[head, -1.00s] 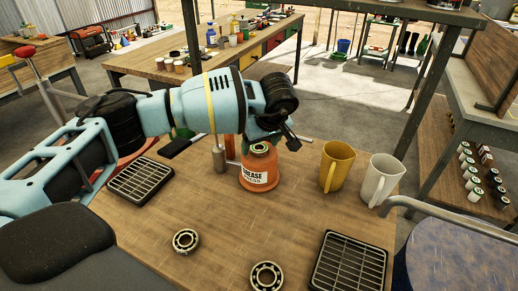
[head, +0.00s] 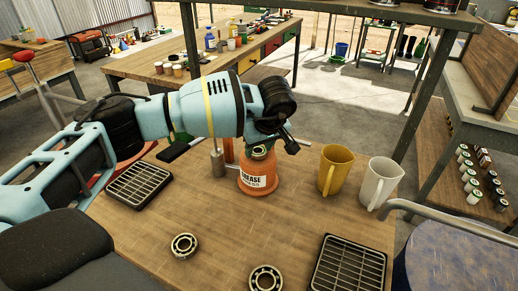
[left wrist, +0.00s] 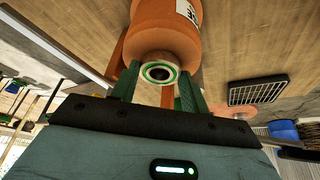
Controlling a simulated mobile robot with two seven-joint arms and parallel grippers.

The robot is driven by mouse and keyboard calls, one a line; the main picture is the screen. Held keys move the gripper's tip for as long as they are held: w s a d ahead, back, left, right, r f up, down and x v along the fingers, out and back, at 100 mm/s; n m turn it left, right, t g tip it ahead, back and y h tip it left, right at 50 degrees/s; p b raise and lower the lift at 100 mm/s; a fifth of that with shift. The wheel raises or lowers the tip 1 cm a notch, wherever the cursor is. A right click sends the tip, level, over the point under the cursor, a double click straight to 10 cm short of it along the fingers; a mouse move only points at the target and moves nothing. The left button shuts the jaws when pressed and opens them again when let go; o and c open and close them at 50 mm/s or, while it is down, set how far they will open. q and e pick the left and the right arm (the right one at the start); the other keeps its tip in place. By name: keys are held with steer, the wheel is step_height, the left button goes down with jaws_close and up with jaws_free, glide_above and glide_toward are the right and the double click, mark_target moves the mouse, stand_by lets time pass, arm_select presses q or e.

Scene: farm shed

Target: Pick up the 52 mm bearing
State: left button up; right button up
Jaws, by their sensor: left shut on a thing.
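Two metal ring bearings lie flat and apart on the wooden table, one at front left (head: 184,237) and one at the front edge (head: 251,279). I cannot tell which is the 52 mm one. My left gripper (left wrist: 157,86) points down over the orange grease pot (head: 258,185), well behind the bearings. In the left wrist view its green fingers are shut on the narrow top of the grease pot (left wrist: 165,25), with a green-rimmed round top between them. The pot looks upright on the table in the head view. My right gripper is not in view.
A yellow mug (head: 335,170) and a white jug (head: 379,184) stand right of the pot. Black grid trays lie at the left (head: 139,185) and front right (head: 348,264). A blue drum top (head: 455,262) is beyond the right edge. The table's middle is clear.

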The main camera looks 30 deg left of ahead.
arm_select(q)
steer(key=shift+r, duration=0.75)
steer(key=shift+s+r, duration=0.25)
steer(key=shift+r, duration=0.65)
steer(key=s+d+r, duration=0.1)
steer(key=s+d, duration=0.1)
steer(key=s, duration=1.3)
steer(key=shift+s+r, duration=0.2)
steer(key=shift+f, duration=0.1)
